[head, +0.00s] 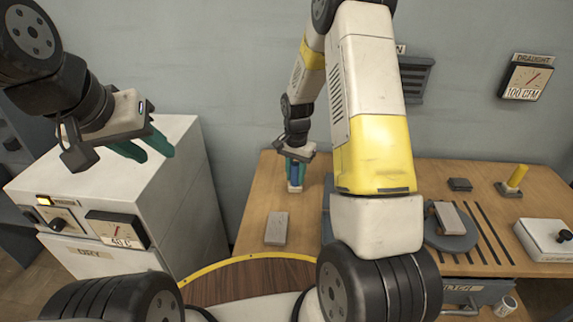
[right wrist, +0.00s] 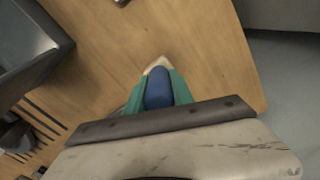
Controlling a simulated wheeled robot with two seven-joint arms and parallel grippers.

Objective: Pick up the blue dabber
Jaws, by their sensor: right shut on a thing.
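The blue dabber (head: 295,174) is upright at the back left part of the wooden table (head: 258,205). Its blue body and pale lower end show between the teal fingers of my right gripper (head: 296,163). In the right wrist view the blue dabber (right wrist: 158,88) sits between the two green fingers, with its pale end beyond them. My right gripper is shut on it. I cannot tell whether its pale end touches the table. My left gripper (head: 146,148) is empty, its teal fingers apart, above the white cabinet.
A grey block (head: 276,228) lies nearer on the table. A round grey plate (head: 452,238) with a block on it, a yellow-handled piece (head: 513,179) and a white box (head: 545,240) are to the right. The white cabinet (head: 160,170) stands left. My right arm hides the table's middle.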

